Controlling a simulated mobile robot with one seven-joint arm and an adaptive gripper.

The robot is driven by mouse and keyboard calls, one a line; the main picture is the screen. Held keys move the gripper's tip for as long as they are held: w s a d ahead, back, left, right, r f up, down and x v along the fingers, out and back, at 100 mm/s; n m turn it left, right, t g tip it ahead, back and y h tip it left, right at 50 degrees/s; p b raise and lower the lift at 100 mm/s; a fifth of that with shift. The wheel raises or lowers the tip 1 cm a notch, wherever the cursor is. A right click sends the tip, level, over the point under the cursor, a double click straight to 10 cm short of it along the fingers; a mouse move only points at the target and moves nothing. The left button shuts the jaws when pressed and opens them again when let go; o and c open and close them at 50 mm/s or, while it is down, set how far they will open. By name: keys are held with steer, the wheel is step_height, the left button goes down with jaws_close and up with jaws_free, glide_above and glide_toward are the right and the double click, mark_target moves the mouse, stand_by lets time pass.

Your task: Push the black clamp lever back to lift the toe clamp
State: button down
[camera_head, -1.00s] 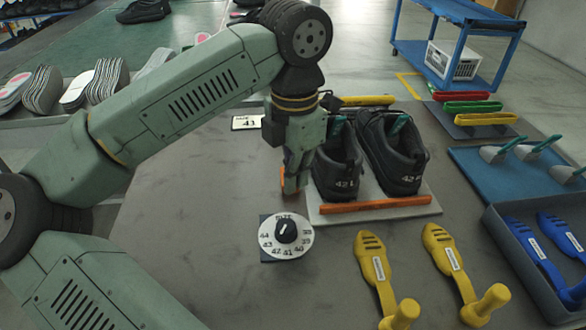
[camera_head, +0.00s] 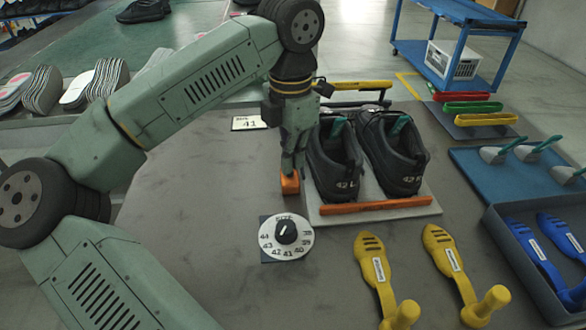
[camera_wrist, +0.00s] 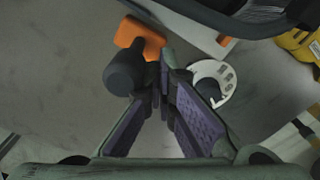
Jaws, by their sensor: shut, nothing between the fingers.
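My gripper (camera_head: 291,170) is shut and empty, pointing down just left of the pair of black shoes (camera_head: 337,160). In the wrist view, its closed fingers (camera_wrist: 162,85) are beside a dark rounded knob (camera_wrist: 124,72), which looks like the end of the black clamp lever. Contact between them is unclear. An orange block (camera_head: 290,184) is just below the fingertips, and it also shows in the wrist view (camera_wrist: 142,38). The yellow bar of the toe clamp (camera_head: 350,86) stands raised behind the shoe toes, with dark framework under it. The lever is hidden behind my gripper in the head view.
The shoes stand on a grey plate (camera_head: 424,210) with an orange front strip (camera_head: 375,205). A numbered dial (camera_head: 286,237) is in front of my gripper. Yellow shoe forms (camera_head: 375,268) lie front right, beside a tray (camera_head: 520,262) of blue ones. The table left of the dial is clear.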

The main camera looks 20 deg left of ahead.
steer(key=shift+w+a, duration=0.25)
steer(key=shift+w, duration=0.4)
steer(key=shift+w+a, duration=0.25)
steer(key=shift+w, duration=0.35)
steer(key=shift+s, duration=0.1)
steer(key=shift+s+d, duration=0.3)
steer(key=shift+s, duration=0.3)
step_height(320, 180, up, 9)
steer(key=p, duration=0.6)
stand_by(0.4)
